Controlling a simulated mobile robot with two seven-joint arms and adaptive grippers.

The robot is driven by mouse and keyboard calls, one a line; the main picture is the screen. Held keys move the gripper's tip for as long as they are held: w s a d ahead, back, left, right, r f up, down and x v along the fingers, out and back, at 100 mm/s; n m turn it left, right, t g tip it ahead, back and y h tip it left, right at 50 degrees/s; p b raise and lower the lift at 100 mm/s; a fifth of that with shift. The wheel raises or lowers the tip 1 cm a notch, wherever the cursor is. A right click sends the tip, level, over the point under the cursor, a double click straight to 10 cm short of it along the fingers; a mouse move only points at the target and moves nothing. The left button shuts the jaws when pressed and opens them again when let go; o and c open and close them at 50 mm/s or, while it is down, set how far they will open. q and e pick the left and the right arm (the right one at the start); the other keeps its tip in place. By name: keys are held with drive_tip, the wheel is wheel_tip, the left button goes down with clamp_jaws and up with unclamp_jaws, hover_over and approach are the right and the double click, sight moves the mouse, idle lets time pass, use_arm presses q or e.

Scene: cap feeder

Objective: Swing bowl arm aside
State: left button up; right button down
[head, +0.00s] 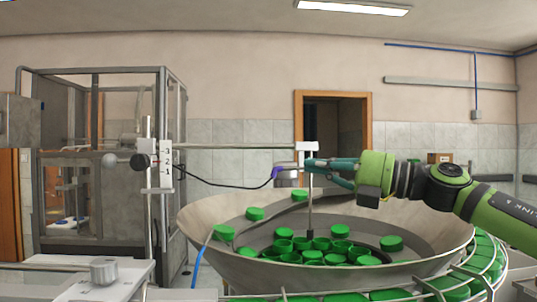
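The bowl arm (235,146) is a thin horizontal rod. It runs from an upright post (149,205) with a 3-2-1 scale plate (166,164) to a white block (308,147) above the bowl. A vertical rod (310,215) hangs from the block into the bowl. My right gripper (309,164), with teal fingers, comes in from the right. Its tips are at the vertical rod just below the block. I cannot tell whether they grip or only touch it. A grey sensor with a purple ring (277,172) sits just left of the tips. My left gripper is not in view.
The metal bowl (215,240) holds several green caps (338,257). More caps lie in the wire-railed track (483,262) around its right and front. A black cable (225,186) runs from the post to the sensor. A framed glass cabinet (100,240) stands at the left.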

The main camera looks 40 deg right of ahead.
drive_tip(key=p, duration=0.4)
approach(244, 147)
drive_tip(key=s+a, duration=0.2)
drive_tip(key=s, duration=0.1)
drive_tip(key=w+p, duration=0.6)
drive_tip(key=w, duration=0.1)
drive_tip(key=shift+w+d+r, duration=0.15)
drive_tip(key=shift+d+r, duration=0.1)
drive_tip(key=shift+r, duration=0.1)
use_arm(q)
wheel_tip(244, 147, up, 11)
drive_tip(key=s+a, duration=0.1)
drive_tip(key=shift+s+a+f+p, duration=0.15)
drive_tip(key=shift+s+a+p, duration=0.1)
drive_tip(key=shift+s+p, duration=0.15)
use_arm(e)
drive_tip(key=shift+w+d+f, duration=0.1)
drive_tip(key=shift+w+d, duration=0.05)
drive_tip(key=shift+w, duration=0.15)
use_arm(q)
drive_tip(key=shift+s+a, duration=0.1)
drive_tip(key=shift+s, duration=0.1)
